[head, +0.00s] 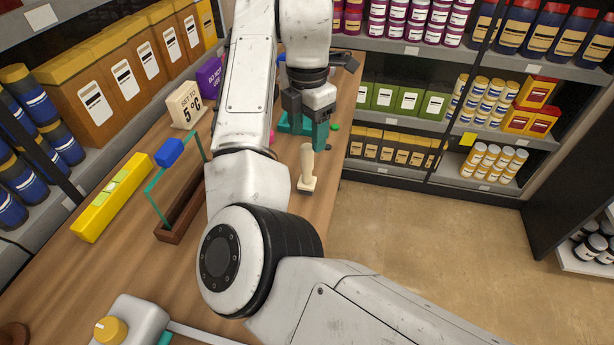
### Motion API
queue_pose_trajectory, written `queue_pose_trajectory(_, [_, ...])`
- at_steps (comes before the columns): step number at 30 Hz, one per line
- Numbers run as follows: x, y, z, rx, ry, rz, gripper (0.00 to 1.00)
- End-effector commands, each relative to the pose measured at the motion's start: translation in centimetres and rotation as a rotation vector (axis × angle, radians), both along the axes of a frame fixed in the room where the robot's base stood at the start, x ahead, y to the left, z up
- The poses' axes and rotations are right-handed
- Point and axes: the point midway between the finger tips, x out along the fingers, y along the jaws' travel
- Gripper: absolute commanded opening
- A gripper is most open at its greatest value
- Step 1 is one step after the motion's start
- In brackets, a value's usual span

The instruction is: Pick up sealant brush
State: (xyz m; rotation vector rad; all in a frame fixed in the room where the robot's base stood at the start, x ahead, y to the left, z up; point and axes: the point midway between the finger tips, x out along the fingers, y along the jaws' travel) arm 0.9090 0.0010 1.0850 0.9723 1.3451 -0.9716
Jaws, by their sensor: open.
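A cream tool (307,168) with an upright handle and a wider foot stands on the wooden bench near its right edge; it looks like the sealant brush, but I cannot tell for sure. My gripper (310,128) is above the bench just behind this tool in the picture, with teal fingers pointing down. It is open, and I see nothing held in it. The gap between the fingers is partly hidden by my own arm and gripper body.
Stocked shelves stand left and behind. Floor (420,235) to the right is clear.

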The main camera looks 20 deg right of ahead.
Motion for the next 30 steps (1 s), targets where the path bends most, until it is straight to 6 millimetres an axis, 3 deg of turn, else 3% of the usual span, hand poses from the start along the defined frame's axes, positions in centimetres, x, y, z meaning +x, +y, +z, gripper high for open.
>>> queue_pose_trajectory(6, [0.0,0.0,-3.4,0.0,0.002,-0.001,0.6])
queue_pose_trajectory(13, [0.1,0.0,-5.4,0.0,0.001,-0.003,0.6])
queue_pose_trajectory(21, [0.4,-0.1,-9.1,-0.001,0.001,-0.004,0.6])
queue_pose_trajectory(30, [0.4,-0.1,-9.7,-0.001,-0.001,-0.005,0.6])
